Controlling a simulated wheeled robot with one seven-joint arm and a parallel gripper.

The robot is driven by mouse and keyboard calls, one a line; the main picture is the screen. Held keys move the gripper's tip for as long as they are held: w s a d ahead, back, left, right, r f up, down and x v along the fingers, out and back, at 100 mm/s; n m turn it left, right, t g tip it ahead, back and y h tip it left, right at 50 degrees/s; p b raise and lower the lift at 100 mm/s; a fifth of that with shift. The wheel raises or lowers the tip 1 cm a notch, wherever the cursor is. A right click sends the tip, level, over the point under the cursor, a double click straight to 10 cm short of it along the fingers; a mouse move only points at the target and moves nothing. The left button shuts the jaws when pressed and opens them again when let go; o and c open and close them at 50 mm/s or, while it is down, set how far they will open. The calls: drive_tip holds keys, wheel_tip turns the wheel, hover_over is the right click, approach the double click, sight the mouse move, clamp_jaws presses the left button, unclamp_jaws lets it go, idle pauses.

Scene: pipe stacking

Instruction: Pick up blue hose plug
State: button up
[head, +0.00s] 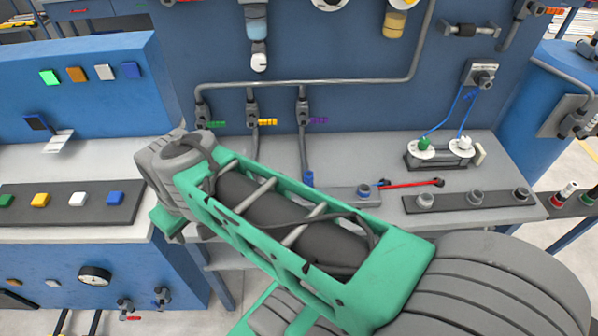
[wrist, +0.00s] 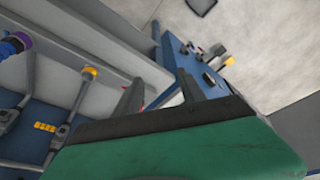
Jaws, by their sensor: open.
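Small blue pieces that could be the blue hose plug show in the head view. One blue piece (head: 308,179) sits at the lower end of the right-hand pipe. I cannot tell which is the plug. Two blue hoses (head: 466,112) run from a wall socket to a stand. My gripper (wrist: 160,92) shows in the wrist view with its two dark fingers apart, and no object is clearly held between them. In the head view my arm hides the gripper.
A red rod (head: 412,184) lies on the grey bench. A dark strip (head: 470,199) with several round fittings is at the bench's right front. A panel (head: 70,204) with coloured buttons is at left. Pipes with a yellow collar (wrist: 90,72) and a purple collar (wrist: 14,44) show in the wrist view.

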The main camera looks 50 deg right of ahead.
drive_tip(key=w+d+r+n+g, duration=0.1)
drive_tip(key=d, duration=1)
drive_tip(key=n+g, duration=0.2)
drive_tip(key=n, duration=0.2)
hover_over(309, 174)
drive_tip(key=shift+w+a, duration=0.3)
drive_tip(key=shift+w, duration=0.15)
drive_tip(key=shift+s+d+f, duration=0.25)
drive_tip(key=shift+s+d, duration=0.1)
drive_tip(key=shift+s, duration=0.05)
wheel_tip(309, 174, down, 6)
drive_tip(key=shift+s+a+f+p, duration=0.15)
drive_tip(key=shift+f+p, duration=0.1)
drive_tip(key=shift+p, duration=0.25)
drive_tip(key=shift+f, duration=0.4)
drive_tip(key=shift+c, duration=0.3)
clamp_jaws()
